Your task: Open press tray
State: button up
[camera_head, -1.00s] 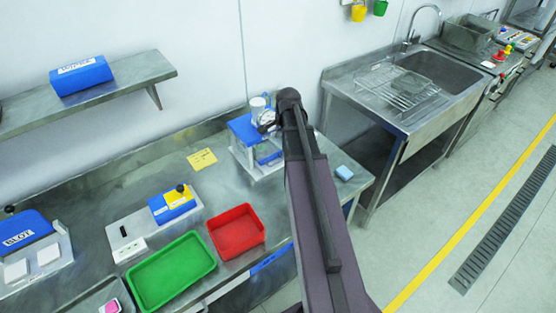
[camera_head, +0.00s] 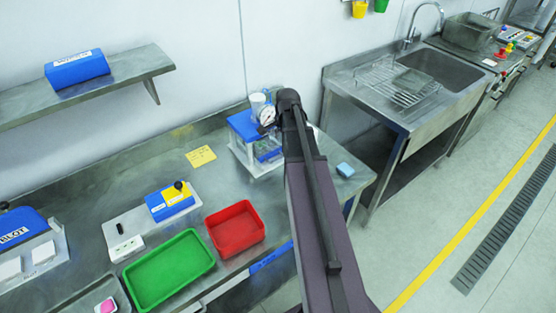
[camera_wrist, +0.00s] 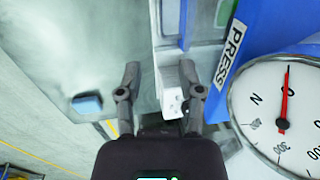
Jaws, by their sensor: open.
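The press (camera_head: 243,125) stands near the back right of the steel bench, with a blue top, pale frame and round gauge (camera_head: 267,115). In the wrist view its blue side with the PRESS label (camera_wrist: 232,45) and the gauge dial (camera_wrist: 285,110) fill the right. My gripper (camera_wrist: 160,72) is open, its two fingers apart beside the press. A pale block with small holes (camera_wrist: 172,102) shows between the fingers, nearer the right one; I cannot tell whether it belongs to the tray. No contact is clear. In the head view my arm hides the gripper and part of the press.
A light-blue sponge (camera_head: 345,170) lies right of the press, near the bench end. A red bin (camera_head: 236,245), green tray (camera_head: 170,270) and blue-and-yellow device (camera_head: 172,202) stand to the left. A yellow note (camera_head: 201,156) lies behind. The sink (camera_head: 440,68) is further right.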

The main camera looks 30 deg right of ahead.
aim_at(278, 159)
jog(key=shift+w+a+f+b, duration=0.1)
jog(key=shift+w+f+b, duration=0.2)
jog(key=shift+f+b, duration=1.5)
jog(key=shift+w+d+f+b, duration=0.1)
jog(key=shift+w+f+b, duration=0.25)
jog(key=shift+f+b, duration=1.4)
jog(key=shift+w+a+f+b, duration=0.1)
jog(key=shift+w+f+b, duration=0.2)
jog(key=shift+f+b, duration=1.5)
jog(key=shift+f, duration=0.15)
jog(key=shift+c, duration=0.2)
grip_shut()
